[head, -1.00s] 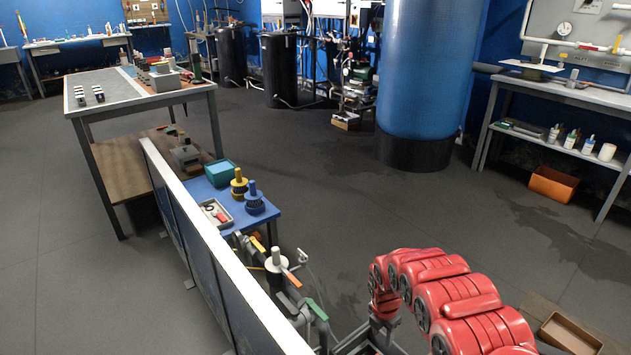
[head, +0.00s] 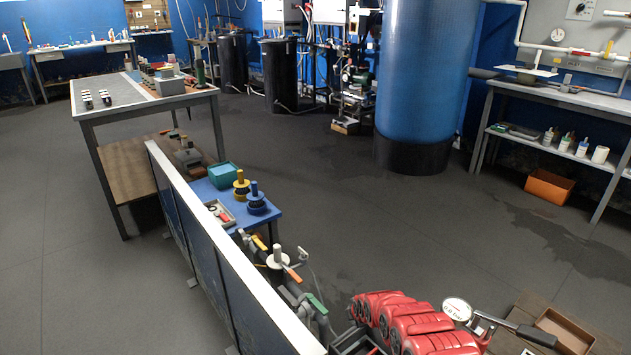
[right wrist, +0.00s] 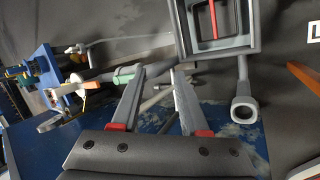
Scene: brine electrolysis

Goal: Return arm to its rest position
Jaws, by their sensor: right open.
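My right gripper (right wrist: 158,72) is open in the right wrist view, its two grey fingers apart with nothing between them. A worn blue surface and grey pipework show beyond the fingers. A red segmented arm, which looks like my right arm, shows at the bottom right of the head view; its gripper cannot be made out there. My left arm and gripper are in no frame.
A pressure gauge (head: 457,310) stands beside the red arm. A white-topped partition (head: 222,243) runs along the left, near a small blue table (head: 270,217) and pipe valves (head: 277,257). In the wrist view, a grey frame (right wrist: 250,47) and pipe end (right wrist: 243,110) are close to the right finger.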

